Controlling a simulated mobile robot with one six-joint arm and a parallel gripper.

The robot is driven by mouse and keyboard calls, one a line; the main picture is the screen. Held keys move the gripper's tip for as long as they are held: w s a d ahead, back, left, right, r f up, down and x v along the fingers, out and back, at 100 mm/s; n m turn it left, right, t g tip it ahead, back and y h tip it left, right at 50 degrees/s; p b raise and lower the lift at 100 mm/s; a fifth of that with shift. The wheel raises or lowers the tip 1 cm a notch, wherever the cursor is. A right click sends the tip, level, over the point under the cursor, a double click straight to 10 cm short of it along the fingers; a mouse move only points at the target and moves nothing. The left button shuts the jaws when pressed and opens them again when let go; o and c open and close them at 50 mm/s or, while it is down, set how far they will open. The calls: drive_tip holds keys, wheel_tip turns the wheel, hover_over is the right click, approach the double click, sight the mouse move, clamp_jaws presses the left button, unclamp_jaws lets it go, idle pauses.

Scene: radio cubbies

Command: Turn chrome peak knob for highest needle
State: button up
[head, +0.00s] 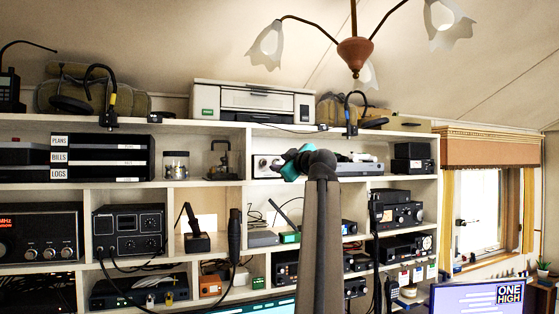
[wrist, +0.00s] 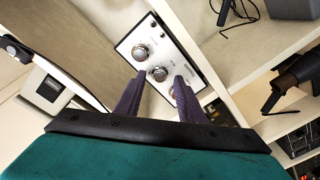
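A white-faced box with a row of chrome knobs (wrist: 140,52) shows in the wrist view, tilted in the picture. The middle chrome knob (wrist: 159,73) appears between the tips of my gripper's two dark purple fingers. Another knob, lower, is partly hidden by the right finger. My gripper (wrist: 159,79) is open, with a gap between the fingers; I cannot tell whether they touch the knob. In the head view the white box (head: 263,166) sits on the upper shelf, its right part hidden by my arm. The knob labels are too small to read, and I make out no needle.
The box stands in a cubby with a shelf board (wrist: 245,55) beside it. A silver unit (head: 358,169) is to the right of my arm. A glass jar (head: 176,165) and a black-framed item (head: 221,162) stand left, past a divider. A printer (head: 252,101) is above.

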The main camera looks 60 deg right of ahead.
drive_tip(key=shift+w+d, duration=0.25)
drive_tip(key=shift+w, duration=0.05)
clamp_jaws()
drive_tip(key=shift+f+b, duration=0.15)
drive_tip(key=shift+b, duration=0.4)
drive_tip(key=shift+m+b, duration=0.4)
drive_tip(key=shift+m, duration=0.2)
unclamp_jaws()
